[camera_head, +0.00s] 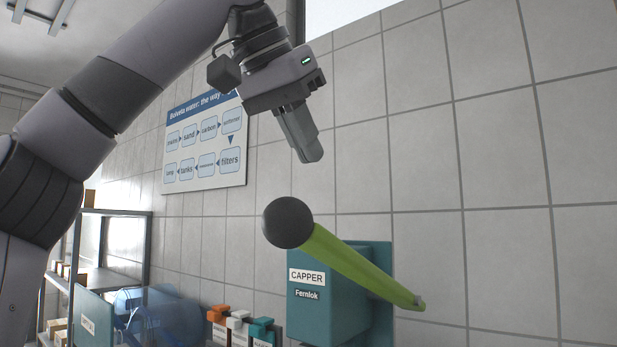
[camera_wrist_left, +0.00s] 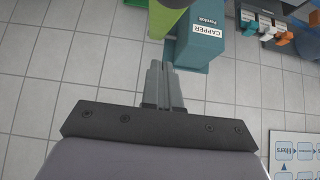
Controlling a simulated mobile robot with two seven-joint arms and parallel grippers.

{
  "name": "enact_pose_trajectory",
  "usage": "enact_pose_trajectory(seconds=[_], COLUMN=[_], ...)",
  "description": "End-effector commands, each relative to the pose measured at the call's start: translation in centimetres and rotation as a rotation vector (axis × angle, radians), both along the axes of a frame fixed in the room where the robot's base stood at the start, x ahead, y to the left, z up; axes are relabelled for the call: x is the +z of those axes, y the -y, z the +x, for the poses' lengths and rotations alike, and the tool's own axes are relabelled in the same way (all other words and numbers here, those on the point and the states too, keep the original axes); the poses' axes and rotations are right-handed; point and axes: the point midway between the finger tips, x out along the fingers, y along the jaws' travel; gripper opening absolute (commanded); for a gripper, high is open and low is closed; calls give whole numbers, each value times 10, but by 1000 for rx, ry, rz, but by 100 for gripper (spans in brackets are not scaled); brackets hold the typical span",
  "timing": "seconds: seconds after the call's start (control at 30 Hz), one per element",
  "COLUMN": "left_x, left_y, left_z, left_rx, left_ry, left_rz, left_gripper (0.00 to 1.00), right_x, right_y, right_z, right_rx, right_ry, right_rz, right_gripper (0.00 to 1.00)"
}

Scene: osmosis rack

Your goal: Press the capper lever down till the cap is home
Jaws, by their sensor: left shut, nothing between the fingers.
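The capper (camera_head: 340,285) is a teal box on the tiled wall, labelled CAPPER and Fernlok. Its lever (camera_head: 355,262) is a green bar with a dark round knob (camera_head: 288,222) at the raised end towards me. My left gripper (camera_head: 309,157) is shut and empty, pointing down above the knob with a gap between them in the head view. In the left wrist view the shut fingers (camera_wrist_left: 163,68) point towards the capper (camera_wrist_left: 200,40), and the green lever (camera_wrist_left: 172,5) is at the top edge. No bottle or cap shows. My right gripper is not in view.
Orange, white and teal labelled units (camera_head: 238,328) stand left of the capper. A blue transparent container (camera_head: 150,310) and a metal shelf (camera_head: 110,212) are further left. The wall right of the capper is bare.

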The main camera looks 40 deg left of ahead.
Motion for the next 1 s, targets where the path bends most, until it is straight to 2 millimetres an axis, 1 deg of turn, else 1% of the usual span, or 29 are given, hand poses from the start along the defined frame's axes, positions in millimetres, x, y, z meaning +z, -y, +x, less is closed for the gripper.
enact_pose_trajectory(seconds=[0.17,0.3,0.5,0.73,1.0], left_x=[-14,-32,-52,-64,-81], left_y=[-2,-2,-2,-2,-2], left_z=[-1,0,0,0,0], left_rx=[2,0,0,1,2], left_ry=[-3,-8,-6,-4,-4], left_rz=[-2,-7,-6,-8,-7], left_gripper=[0,0,0,0,0], right_x=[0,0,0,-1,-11], right_y=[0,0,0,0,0], right_z=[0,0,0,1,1], right_rx=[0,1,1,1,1], right_ry=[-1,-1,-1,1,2], right_rz=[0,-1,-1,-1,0], right_gripper=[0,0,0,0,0])
